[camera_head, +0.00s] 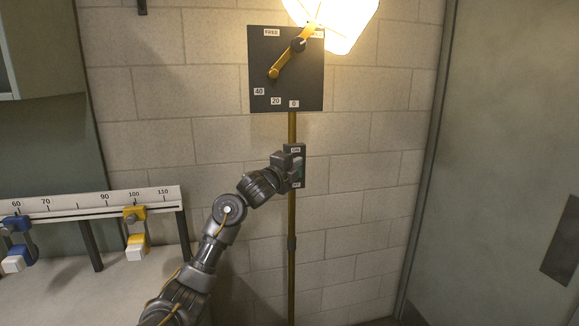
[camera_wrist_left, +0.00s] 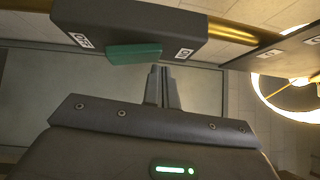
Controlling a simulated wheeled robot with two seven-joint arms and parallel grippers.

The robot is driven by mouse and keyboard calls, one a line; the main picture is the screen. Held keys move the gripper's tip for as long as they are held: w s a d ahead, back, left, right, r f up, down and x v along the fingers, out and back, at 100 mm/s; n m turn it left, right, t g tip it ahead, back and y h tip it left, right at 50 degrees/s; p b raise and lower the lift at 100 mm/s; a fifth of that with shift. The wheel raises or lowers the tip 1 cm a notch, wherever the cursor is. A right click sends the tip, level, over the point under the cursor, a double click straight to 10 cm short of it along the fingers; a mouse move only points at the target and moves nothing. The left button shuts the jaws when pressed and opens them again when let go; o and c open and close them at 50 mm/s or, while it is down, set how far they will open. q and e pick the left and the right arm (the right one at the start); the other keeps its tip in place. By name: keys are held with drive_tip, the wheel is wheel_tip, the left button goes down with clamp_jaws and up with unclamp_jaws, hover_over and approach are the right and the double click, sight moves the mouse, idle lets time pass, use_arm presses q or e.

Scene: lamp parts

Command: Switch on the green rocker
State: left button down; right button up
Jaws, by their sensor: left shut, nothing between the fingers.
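The green rocker (camera_wrist_left: 134,53) sits on a dark switch box (camera_wrist_left: 140,22) between an OFF label at the left and an ON label at the right. In the head view the box (camera_head: 297,152) is on a brass pole, with ON at the top and OFF at the bottom. My left gripper (camera_wrist_left: 161,70) is shut and empty. Its tips are just in front of the rocker, near its ON end; I cannot tell whether they touch. In the head view the left gripper (camera_head: 291,172) hides much of the box. The lamp shade (camera_head: 345,22) glows brightly. My right gripper is out of view.
A dark panel (camera_head: 300,80) with a yellow lever (camera_head: 290,57) and number labels is above the box. A numbered rail (camera_head: 90,200) with blue and yellow clamps (camera_head: 135,232) stands at the left. A grey door (camera_head: 510,150) is at the right.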

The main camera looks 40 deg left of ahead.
use_arm(q)
drive_tip(key=s+d+r, duration=0.2)
drive_tip(key=s+d, duration=0.2)
drive_tip(key=s, duration=0.8)
drive_tip(key=shift+s+r, duration=0.15)
drive_tip(key=shift+s, duration=0.1)
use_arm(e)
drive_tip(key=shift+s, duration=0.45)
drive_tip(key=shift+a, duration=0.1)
